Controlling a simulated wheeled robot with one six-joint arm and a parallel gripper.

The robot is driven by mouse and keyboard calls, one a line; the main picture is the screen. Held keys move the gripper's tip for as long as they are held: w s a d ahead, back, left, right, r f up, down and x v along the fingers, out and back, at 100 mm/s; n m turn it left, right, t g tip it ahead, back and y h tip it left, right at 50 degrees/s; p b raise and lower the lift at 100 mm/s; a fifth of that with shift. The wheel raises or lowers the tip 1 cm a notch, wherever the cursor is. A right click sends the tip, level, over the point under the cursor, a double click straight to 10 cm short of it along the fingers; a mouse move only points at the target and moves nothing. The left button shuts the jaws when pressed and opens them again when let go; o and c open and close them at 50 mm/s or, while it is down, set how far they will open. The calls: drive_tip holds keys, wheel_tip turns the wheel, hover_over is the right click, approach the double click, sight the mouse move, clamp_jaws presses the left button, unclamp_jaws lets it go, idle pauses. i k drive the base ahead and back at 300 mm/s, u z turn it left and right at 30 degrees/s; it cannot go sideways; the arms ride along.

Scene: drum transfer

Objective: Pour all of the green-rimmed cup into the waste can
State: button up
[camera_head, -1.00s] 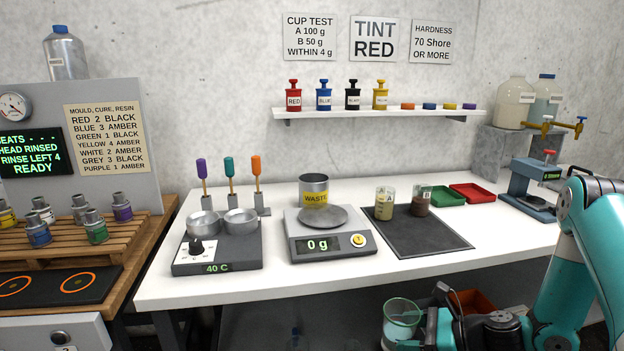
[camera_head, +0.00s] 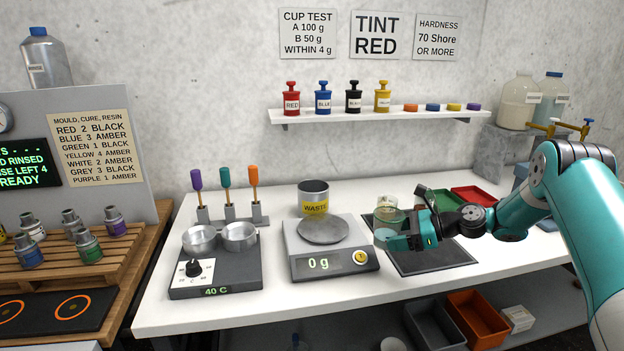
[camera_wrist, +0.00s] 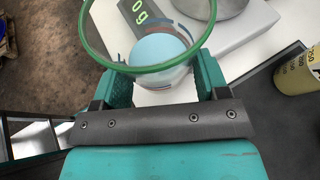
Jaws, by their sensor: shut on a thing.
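The green-rimmed cup (camera_head: 386,232) is clear, with pale blue inside it. My gripper (camera_head: 404,236) is shut on it and holds it near the front left of the dark mat, roughly upright. In the wrist view the green rim of the cup (camera_wrist: 96,45) shows between the fingers of my gripper (camera_wrist: 163,88); the pale blue shows through its side. The waste can (camera_head: 313,190) is a grey metal can with a yellow WASTE label. It stands behind the scale, left of my gripper and apart from the cup. Its inside is mostly hidden.
The scale (camera_head: 312,262) reads 0 g, with an empty round pan (camera_head: 323,230). A cup with yellowish contents (camera_wrist: 300,72) stands on the mat (camera_head: 440,262), partly hidden behind the held cup in the head view. A hot plate (camera_head: 215,275) with two metal bowls is at left.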

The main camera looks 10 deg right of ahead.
sight(313, 195)
drive_tip(key=i, duration=1.3)
